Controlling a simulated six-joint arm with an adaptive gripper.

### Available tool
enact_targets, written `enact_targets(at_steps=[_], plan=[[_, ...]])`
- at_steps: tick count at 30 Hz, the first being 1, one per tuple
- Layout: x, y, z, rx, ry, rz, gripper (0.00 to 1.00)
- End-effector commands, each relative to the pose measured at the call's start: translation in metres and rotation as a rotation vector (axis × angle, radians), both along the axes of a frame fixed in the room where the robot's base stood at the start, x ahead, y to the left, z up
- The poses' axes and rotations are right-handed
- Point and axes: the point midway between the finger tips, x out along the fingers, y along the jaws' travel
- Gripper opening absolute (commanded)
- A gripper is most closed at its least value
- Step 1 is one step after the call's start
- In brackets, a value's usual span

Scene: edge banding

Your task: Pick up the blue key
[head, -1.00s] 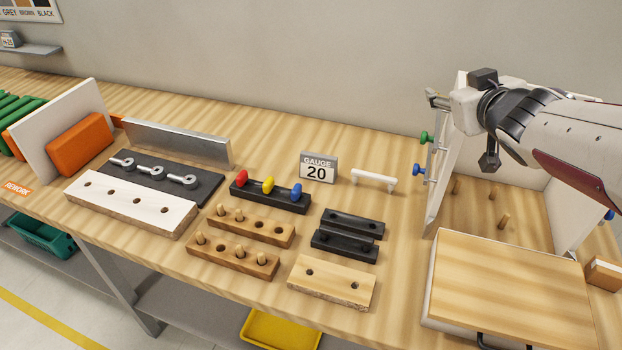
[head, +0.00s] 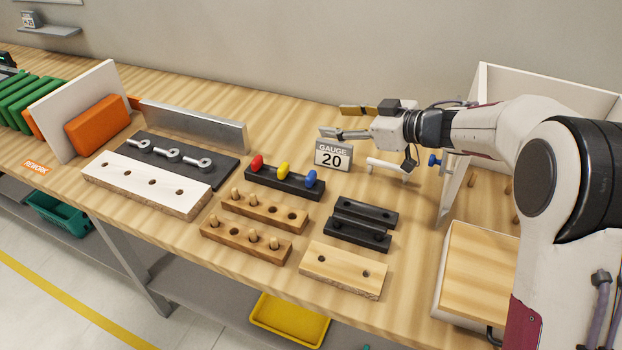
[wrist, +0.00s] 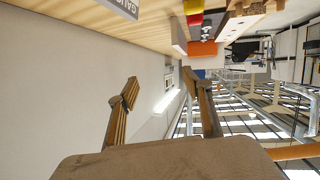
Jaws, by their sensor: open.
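The blue key (head: 311,178) stands at the right end of a black rack (head: 285,186), beside a yellow key (head: 283,170) and a red key (head: 257,162). My gripper (head: 338,122) is open and empty, its fingers pointing left. It is in the air, above and behind the keys in the picture, near the top of the gauge sign. In the wrist view my two fingers (wrist: 160,82) are spread apart with nothing between them. A yellow and a red shape show at the top there; I cannot make out the blue key in that view.
The gauge sign (head: 333,155) stands behind and right of the rack. A white handle (head: 391,168) lies right of it. Black blocks (head: 360,222) and wooden peg blocks (head: 263,214) lie in front. A white panel (head: 453,187) with a blue knob stands at the right.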

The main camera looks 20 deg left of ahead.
Motion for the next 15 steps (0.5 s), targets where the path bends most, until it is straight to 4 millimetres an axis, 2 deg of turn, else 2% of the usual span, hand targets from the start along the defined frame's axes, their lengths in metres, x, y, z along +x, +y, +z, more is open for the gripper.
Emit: enact_targets(at_steps=[3, 7, 15], plan=[[-0.016, 0.015, -0.025, -0.005, 0.052, 0.094, 0.50], [-0.031, 0.024, -0.045, -0.012, 0.098, 0.174, 0.50], [-0.046, 0.030, -0.061, -0.019, 0.139, 0.240, 0.50]])
